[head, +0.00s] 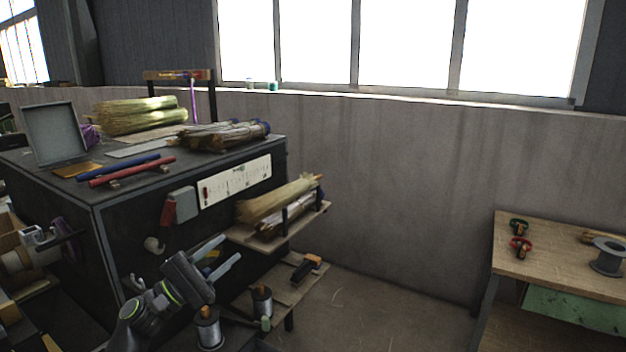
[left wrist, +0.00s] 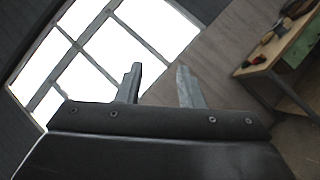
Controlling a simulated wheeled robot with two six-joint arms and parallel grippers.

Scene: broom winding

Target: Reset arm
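My left gripper (head: 219,253) is in front of the dark workbench's right side in the head view. Its two fingers are spread apart and point up and to the right, with nothing between them. In the left wrist view the same gripper (left wrist: 158,85) shows two separate fingers with only wall and window behind them. My right gripper shows in neither view.
The dark bench (head: 60,208) carries straw bundles (head: 135,115), a blue rod (head: 117,167) and a red rod (head: 132,171). A side shelf (head: 262,240) holds another broom bundle (head: 278,200). A wooden table (head: 545,262) stands at right. Floor between is clear.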

